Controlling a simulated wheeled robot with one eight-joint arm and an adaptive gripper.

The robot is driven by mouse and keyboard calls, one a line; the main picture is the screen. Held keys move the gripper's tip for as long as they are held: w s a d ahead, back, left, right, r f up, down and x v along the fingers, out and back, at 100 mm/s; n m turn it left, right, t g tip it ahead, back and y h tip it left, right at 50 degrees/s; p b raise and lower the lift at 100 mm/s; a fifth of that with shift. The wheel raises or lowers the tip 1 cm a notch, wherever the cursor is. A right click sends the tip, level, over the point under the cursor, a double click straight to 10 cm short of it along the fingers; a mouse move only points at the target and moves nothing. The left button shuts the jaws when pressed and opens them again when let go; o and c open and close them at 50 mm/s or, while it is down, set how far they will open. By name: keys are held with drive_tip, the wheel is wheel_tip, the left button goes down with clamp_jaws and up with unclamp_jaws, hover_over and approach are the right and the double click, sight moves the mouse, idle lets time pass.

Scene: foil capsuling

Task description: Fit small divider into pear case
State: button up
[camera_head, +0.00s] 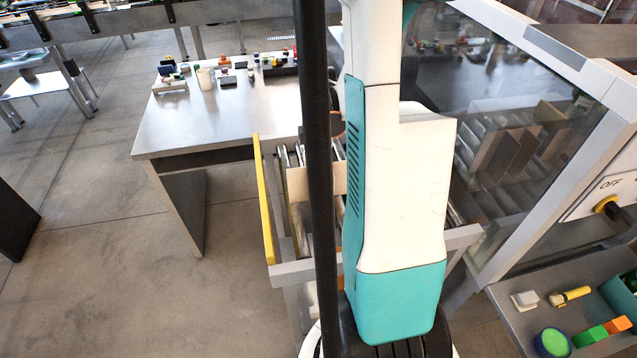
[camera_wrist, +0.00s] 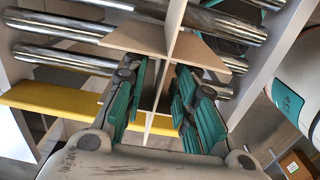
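A light tan divider of crossed thin panels (camera_wrist: 137,38) shows in the wrist view above metal rollers. One panel runs toward me between the two teal fingers of my gripper (camera_wrist: 160,88). The fingers stand apart, one on each side of this panel, with dark gaps beside it; I see no clear grip on it. In the head view, a tan panel (camera_head: 297,185) shows on the rollers beside my arm, which hides my gripper and most of the divider. I cannot make out the pear case apart from these panels.
The roller conveyor (camera_head: 284,158) has a yellow side rail (camera_head: 264,200) and runs beside a glass-panelled enclosure (camera_head: 520,110). A grey table (camera_head: 225,122) with small items stands at the left. A side bench (camera_head: 520,318) with coloured blocks is at the lower right.

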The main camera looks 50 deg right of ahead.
clamp_jaws()
drive_tip(key=shift+r, duration=0.1)
